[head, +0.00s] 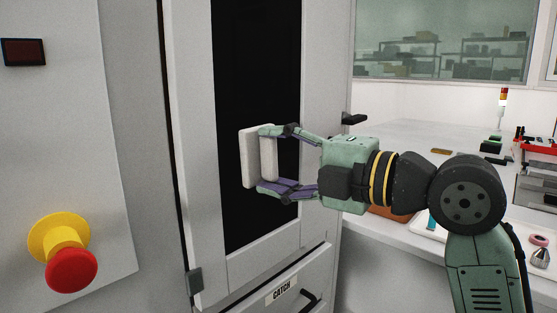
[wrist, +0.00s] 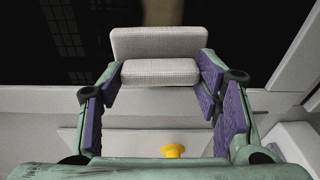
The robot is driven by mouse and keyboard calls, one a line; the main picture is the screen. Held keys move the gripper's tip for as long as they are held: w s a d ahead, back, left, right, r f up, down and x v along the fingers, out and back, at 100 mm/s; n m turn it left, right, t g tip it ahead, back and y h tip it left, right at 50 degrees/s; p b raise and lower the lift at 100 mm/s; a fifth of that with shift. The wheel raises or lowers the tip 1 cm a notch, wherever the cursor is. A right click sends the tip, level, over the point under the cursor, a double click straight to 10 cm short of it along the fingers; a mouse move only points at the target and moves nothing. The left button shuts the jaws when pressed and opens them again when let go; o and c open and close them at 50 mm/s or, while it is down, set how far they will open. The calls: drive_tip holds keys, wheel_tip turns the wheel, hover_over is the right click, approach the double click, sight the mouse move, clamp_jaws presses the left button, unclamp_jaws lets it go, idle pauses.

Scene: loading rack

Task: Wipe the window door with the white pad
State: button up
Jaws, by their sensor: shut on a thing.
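The white pad (head: 249,158) is a pale block with a raised grip bar on its back. My gripper (head: 267,160) is shut on the bar, and the pad stands upright in front of the dark glass. The window door (head: 312,130) has a pale frame around a tall dark pane (head: 262,60). In the head view the pad overlaps the lower part of the pane; I cannot tell whether it touches the glass. In the wrist view the pad (wrist: 160,42) lies beyond the fingers (wrist: 160,95), with the dark pane behind it.
A black door handle (head: 354,119) sticks out right of the door. A drawer labelled CATCH (head: 283,289) is below. A red stop button (head: 71,270) on a yellow base juts out at left. A white bench (head: 430,140) with several items stands at right, behind my arm.

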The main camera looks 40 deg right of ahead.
drive_tip(key=shift+d+x, duration=0.2)
drive_tip(key=shift+x, duration=0.7)
drive_tip(key=d, duration=0.6)
drive_tip(key=shift+w+d+p, duration=0.35)
drive_tip(key=shift+d, duration=0.05)
idle(0.4)
drive_tip(key=shift+s+a+b, duration=0.15)
drive_tip(key=shift+a+b, duration=0.65)
drive_tip(key=shift+a, duration=0.95)
drive_tip(key=shift+s+a+b, duration=0.2)
drive_tip(key=shift+a+b, duration=0.55)
drive_tip(key=shift+a, duration=1)
